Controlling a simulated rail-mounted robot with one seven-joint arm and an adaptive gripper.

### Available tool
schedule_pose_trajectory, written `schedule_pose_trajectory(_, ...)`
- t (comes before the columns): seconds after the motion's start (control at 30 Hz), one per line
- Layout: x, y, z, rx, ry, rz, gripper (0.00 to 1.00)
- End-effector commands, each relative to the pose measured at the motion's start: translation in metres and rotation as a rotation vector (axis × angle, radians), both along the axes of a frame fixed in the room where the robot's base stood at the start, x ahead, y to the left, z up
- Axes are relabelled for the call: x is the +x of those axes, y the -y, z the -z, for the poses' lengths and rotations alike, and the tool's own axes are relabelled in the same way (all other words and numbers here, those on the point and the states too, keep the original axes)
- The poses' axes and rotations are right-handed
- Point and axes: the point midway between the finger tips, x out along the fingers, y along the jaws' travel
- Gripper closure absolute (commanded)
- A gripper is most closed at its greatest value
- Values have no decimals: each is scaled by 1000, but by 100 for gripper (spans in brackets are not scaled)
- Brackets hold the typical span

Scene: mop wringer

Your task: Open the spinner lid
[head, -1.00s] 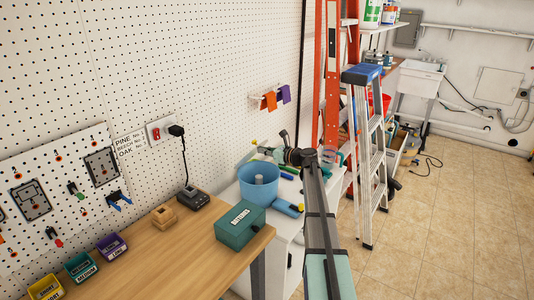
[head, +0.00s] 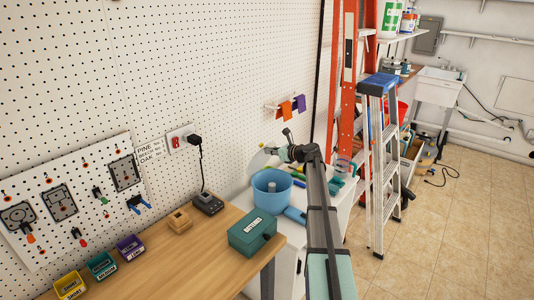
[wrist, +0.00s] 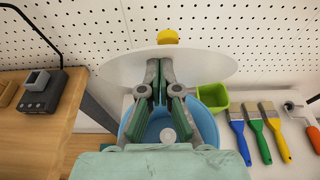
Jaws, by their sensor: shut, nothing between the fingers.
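The spinner is a blue bucket (head: 270,204) with a pale column inside, on a white surface beyond the workbench. Its round white lid (wrist: 205,66) with a yellow knob (wrist: 168,37) stands tilted up at the back of the bucket, leaving the top uncovered. The lid also shows thin and edge-on in the head view (head: 257,160). My gripper (wrist: 159,78) is shut and empty, above the bucket and in front of the lid's inner side. Whether the fingertips touch the lid I cannot tell. The fingers hide part of the lid and bucket.
A green cup (wrist: 214,96) and several brushes (wrist: 271,118) lie right of the bucket. The wooden workbench (head: 190,258) with a teal box (head: 253,230) and a black charger (head: 207,203) is left. The pegboard wall (head: 225,70) stands close behind. A stepladder (head: 378,160) stands right.

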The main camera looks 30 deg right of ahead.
Motion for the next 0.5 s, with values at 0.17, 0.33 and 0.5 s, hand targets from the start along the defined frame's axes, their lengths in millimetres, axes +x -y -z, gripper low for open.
schedule_pose_trajectory(0.17,19,-8,-11,0,0,-1,100)
schedule_pose_trajectory(0.33,32,-15,-15,-1,0,-1,100)
schedule_pose_trajectory(0.5,38,-18,-17,-1,0,0,100)
